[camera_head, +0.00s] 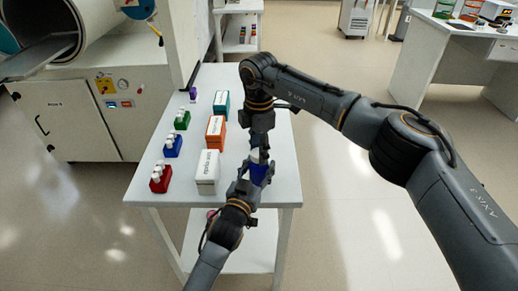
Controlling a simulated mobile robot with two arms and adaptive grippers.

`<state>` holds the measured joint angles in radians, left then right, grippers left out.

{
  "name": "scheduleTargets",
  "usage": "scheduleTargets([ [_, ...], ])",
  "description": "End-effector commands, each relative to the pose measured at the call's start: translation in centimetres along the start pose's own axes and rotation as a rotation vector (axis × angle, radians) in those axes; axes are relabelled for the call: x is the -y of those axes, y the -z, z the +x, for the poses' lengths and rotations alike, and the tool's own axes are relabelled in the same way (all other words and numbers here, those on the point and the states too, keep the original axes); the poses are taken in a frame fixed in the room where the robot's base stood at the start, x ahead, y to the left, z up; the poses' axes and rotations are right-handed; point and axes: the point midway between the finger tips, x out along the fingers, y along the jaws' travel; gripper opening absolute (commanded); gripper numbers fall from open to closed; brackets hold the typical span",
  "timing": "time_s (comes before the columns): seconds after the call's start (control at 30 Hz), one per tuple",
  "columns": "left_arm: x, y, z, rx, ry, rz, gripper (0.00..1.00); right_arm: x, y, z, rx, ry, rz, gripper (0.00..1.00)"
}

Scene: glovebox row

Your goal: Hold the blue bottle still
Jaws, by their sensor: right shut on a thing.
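A blue bottle (259,174) with a pale top stands out near the right edge of the white table, upright as far as I can see. My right gripper (260,150) points down from above and is shut on the bottle at its top. My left gripper (253,175) reaches up from the bottom of the picture, with its fingers close around the bottle's body. Whether those fingers press on the bottle or stand a little apart is too small to tell. The grippers hide much of the bottle and its base.
On the white table (228,90) left of the bottle stand a white box (207,175), an orange box (215,130) and a teal box (221,103). Red (160,180), blue (172,147) and green (182,121) racks with white-capped vials line the left side. The floor right of the table is clear.

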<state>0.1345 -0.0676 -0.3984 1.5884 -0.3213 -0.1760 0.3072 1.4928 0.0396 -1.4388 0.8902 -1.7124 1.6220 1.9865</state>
Motion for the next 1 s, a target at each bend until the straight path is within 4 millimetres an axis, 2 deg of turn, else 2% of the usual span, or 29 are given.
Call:
scheduleTargets([
  [0.17, -0.02, -0.17, -0.03, 0.003, 0.000, 0.000, 0.00, -0.06, -0.05, -0.05, 0.002, -0.002, -0.281, 0.01],
  [1.0, -0.05, -0.17, -0.03, 0.003, -0.001, 0.000, 0.00, -0.01, 0.15, -0.19, 0.001, -0.002, -2.239, 0.01],
])
